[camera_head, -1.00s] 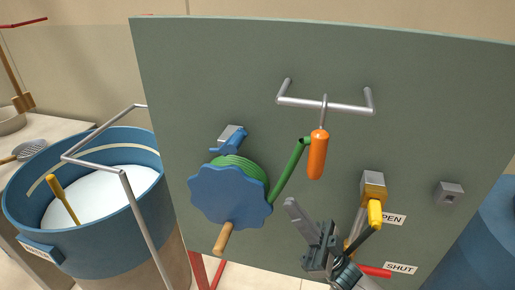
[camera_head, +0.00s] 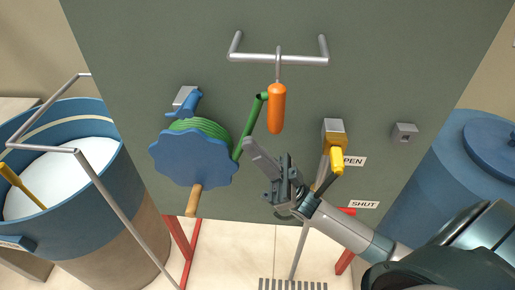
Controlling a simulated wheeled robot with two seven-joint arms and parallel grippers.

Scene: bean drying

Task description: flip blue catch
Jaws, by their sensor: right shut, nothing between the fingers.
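The blue catch (camera_head: 187,103) sits on a small grey block on the green-grey panel (camera_head: 375,55), just above the blue scalloped wheel (camera_head: 190,158). Its lever slants down to the left. My right gripper (camera_head: 255,150) comes in from the lower right. It is shut and empty, in front of the panel's lower middle, to the right of the wheel and below the orange handle. It is clearly apart from the blue catch. My left gripper is out of view.
A yellow lever (camera_head: 337,160) is beside the OPEN label (camera_head: 355,161); SHUT is below. A blue tub (camera_head: 90,200) stands left, a lidded blue barrel (camera_head: 435,165) right.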

